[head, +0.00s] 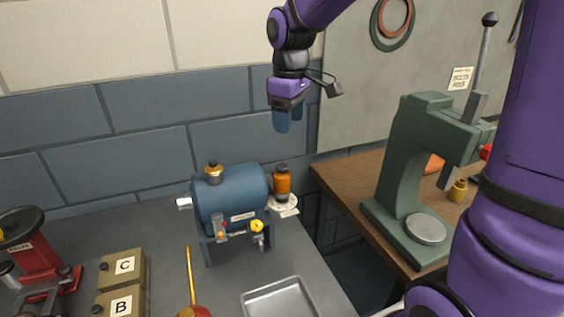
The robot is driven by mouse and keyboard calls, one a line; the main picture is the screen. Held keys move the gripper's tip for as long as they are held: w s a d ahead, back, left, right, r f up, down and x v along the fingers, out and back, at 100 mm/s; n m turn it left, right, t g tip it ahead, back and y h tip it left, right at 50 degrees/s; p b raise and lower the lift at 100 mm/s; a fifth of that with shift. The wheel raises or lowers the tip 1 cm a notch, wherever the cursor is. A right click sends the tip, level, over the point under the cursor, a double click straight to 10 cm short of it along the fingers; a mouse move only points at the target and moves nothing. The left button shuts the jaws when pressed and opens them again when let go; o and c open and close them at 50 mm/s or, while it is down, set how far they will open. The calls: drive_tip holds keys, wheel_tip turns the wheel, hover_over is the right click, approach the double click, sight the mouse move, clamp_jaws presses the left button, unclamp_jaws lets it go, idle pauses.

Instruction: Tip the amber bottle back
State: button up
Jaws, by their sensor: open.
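The amber bottle (282,183) has a dark cap and stands about upright on a small pale bracket (286,206) at the right end of a blue cylindrical casing (231,194). The casing rests on legs on the grey bench. My gripper (283,124) hangs above the bottle with its blue fingers pointing down. It is open and empty, with a clear gap between the fingertips and the bottle. The bottle's lower back side is hidden.
A metal tray (281,300) lies in front of the casing. Boxes marked C (122,268) and B (119,303) and a red device (40,262) stand at left. A green press (407,180) stands on the wooden table (345,184) at right.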

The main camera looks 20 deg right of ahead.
sight(282, 166)
drive_tip(key=shift+n+g, duration=0.3)
drive_tip(key=shift+n, duration=0.1)
drive_tip(key=f, duration=0.4)
drive_tip(key=w+f, duration=0.1)
drive_tip(key=f, duration=0.3)
drive_tip(key=w+a+f, duration=0.1)
drive_tip(key=f, duration=0.3)
drive_tip(key=shift+f, duration=0.35)
